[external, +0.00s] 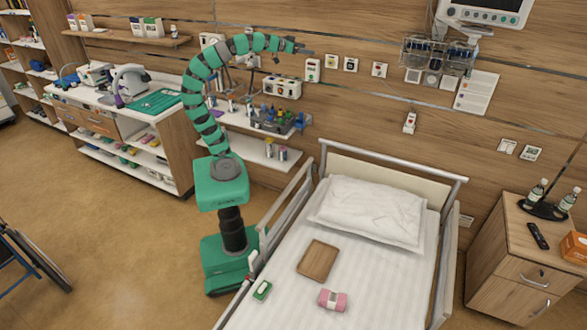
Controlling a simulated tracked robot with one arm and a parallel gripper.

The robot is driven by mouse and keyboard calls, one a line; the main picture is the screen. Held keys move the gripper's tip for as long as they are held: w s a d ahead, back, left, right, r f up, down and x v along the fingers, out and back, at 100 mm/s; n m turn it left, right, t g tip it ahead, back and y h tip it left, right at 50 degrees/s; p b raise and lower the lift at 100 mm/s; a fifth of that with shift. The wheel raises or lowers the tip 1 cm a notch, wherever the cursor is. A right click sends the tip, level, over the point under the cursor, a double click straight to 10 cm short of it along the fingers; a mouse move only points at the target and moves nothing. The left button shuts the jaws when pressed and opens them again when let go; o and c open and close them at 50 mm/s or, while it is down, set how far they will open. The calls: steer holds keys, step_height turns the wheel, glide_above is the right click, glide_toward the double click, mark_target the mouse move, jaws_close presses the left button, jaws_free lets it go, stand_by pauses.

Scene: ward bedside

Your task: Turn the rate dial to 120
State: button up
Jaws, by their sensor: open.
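My green arm curves up from its base and over to the right. My gripper (303,50) is open and empty at the end of it, in front of the wood wall. A white box (281,87) with dark round parts on its face is on the wall side below and left of the gripper. It may carry the rate dial, but it is too small to be sure. No number or dial setting can be read. The gripper appears apart from the box.
Small wall panels (312,70) are right of the gripper. A shelf with bottles and a grey tray (272,122) is below. A bed (375,285) with a pillow (370,210) fills the front right. A counter (165,103) stands left. Open floor (110,220) lies left of my base.

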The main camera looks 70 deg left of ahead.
steer(key=shift+s+d+r, duration=0.2)
steer(key=shift+s+d, duration=0.05)
steer(key=shift+s, duration=0.05)
steer(key=c, duration=0.9)
steer(key=w+a+f+n+g+y, duration=0.1)
steer(key=w+a+f+n+g, duration=0.3)
steer(key=w+a+f, duration=0.5)
steer(key=shift+c, duration=0.2)
steer(key=n+g+h+b, duration=0.1)
steer(key=n+g+b, duration=0.2)
steer(key=n+g, duration=1.15)
glide_above(281, 121)
steer(key=a, duration=0.1)
step_height(281, 121, down, 35)
steer(key=n+t, duration=0.3)
steer(key=n, duration=0.1)
step_height(281, 121, down, 13)
steer(key=shift+w+f+b, duration=0.15)
steer(key=shift+f+b, duration=0.05)
steer(key=shift+b, duration=0.1)
steer(key=shift+c, duration=0.2)
steer(key=c, duration=0.9)
